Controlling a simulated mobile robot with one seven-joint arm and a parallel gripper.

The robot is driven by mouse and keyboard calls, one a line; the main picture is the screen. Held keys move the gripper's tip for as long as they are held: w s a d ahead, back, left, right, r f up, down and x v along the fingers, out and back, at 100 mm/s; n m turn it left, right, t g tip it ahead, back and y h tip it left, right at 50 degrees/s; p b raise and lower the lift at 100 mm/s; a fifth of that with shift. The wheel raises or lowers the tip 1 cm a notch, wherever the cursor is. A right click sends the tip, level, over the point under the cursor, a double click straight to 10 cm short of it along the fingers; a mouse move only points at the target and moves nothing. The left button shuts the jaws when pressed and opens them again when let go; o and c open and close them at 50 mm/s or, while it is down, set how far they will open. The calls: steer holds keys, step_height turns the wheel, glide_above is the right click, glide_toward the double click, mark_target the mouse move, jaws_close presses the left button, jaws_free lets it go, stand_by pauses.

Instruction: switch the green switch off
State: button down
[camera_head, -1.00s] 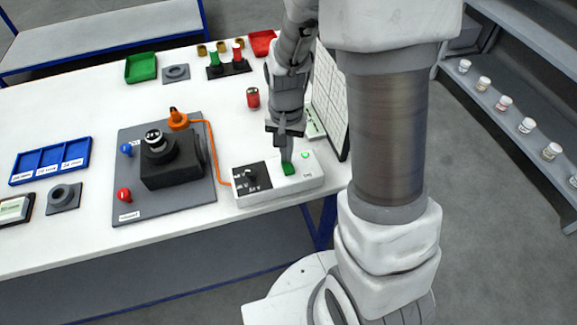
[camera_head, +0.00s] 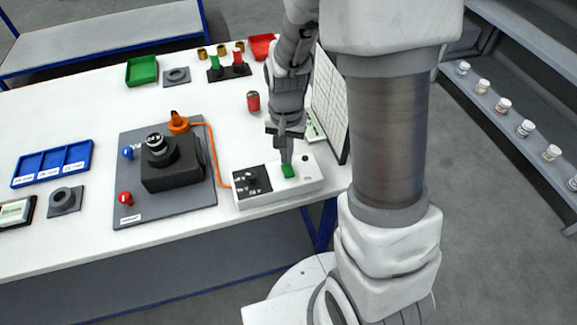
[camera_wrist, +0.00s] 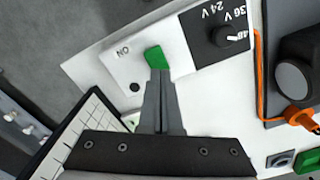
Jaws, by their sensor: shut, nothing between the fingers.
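The green switch (camera_head: 288,171) is a small rocker on the white control box (camera_head: 310,184) at the table's front right edge. My gripper (camera_head: 287,162) is shut and points down at the switch's far edge, with nothing held. In the wrist view the green switch (camera_wrist: 155,58) lies just beyond the closed fingertips (camera_wrist: 159,71), which touch or nearly touch it. The small round lamp (camera_head: 306,158) beside the switch is dark.
A black voltage dial (camera_wrist: 228,37) is on the same box. An orange cable (camera_head: 213,150) runs to a grey plate (camera_head: 190,196) with a black fixture. A white gridded panel (camera_head: 330,100) stands close to the right of my gripper. A red can (camera_head: 253,102) stands behind the box.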

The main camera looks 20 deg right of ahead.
steer(key=shift+r+p, duration=1.8)
steer(key=shift+r, duration=0.85)
step_height(320, 180, up, 13)
steer(key=n+t, duration=0.3)
glide_above(287, 166)
steer(key=s, duration=0.4)
steer(key=s+r+n+t, duration=0.2)
steer(key=s+r+n, duration=0.1)
steer(key=s+r, duration=0.5)
steer(key=shift+s+r+t, duration=0.2)
steer(key=shift+s+t, duration=0.1)
steer(key=shift+s, duration=0.55)
